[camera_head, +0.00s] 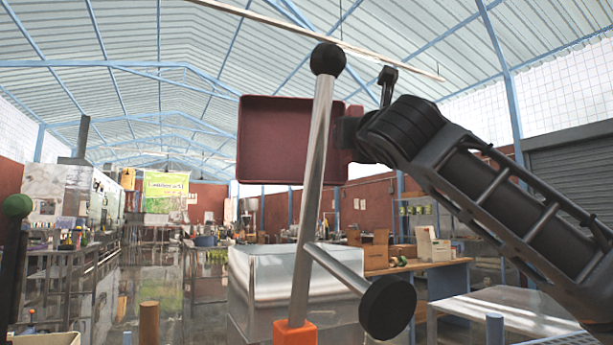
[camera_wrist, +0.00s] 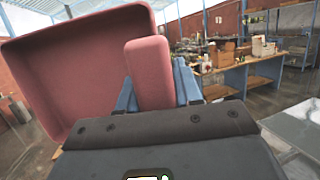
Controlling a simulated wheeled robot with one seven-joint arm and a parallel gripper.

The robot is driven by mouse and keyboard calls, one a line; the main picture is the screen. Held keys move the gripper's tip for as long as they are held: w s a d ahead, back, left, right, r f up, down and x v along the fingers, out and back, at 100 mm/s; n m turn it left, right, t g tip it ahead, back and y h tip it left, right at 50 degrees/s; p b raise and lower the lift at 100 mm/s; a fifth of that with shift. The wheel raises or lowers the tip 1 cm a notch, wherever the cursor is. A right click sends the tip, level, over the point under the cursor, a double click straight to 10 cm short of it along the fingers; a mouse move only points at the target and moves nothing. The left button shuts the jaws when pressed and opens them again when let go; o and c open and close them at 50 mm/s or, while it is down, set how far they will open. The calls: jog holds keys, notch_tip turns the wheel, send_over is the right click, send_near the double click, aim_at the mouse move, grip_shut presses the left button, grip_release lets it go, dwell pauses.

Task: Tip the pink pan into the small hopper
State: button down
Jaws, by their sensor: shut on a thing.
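The pink pan (camera_head: 270,140) is up in the air near the top middle of the head view, turned on edge with its open inside facing the camera. Its inside looks empty. My gripper (camera_head: 352,135) is at the pan's right side. In the wrist view the pan (camera_wrist: 75,85) fills the left, and its thick pink handle (camera_wrist: 150,75) sits between the blue fingers of my gripper (camera_wrist: 156,80), which are shut on it. I cannot pick out the small hopper in either view.
A steel rod (camera_head: 313,180) with a black ball top and an orange base (camera_head: 295,333) stands in front of the pan. A black knob (camera_head: 387,307) branches off it. A shiny metal box (camera_head: 260,285) is behind. A wooden bench (camera_head: 440,267) with boxes stands right.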

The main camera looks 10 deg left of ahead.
jog(key=shift+r, duration=0.15)
notch_tip(320, 180, up, 5)
jog(key=g+h+p, duration=0.1)
jog(key=g+p, duration=0.4)
jog(key=p, duration=0.2)
jog(key=g+h+p, duration=0.2)
jog(key=g+p, duration=0.4)
jog(key=p, duration=0.1)
jog(key=g+h+p, duration=0.2)
jog(key=g+p, duration=0.3)
jog(key=p, duration=0.1)
jog(key=shift+g+p, duration=0.3)
jog(key=shift+p, duration=0.1)
jog(key=shift+g+h, duration=0.3)
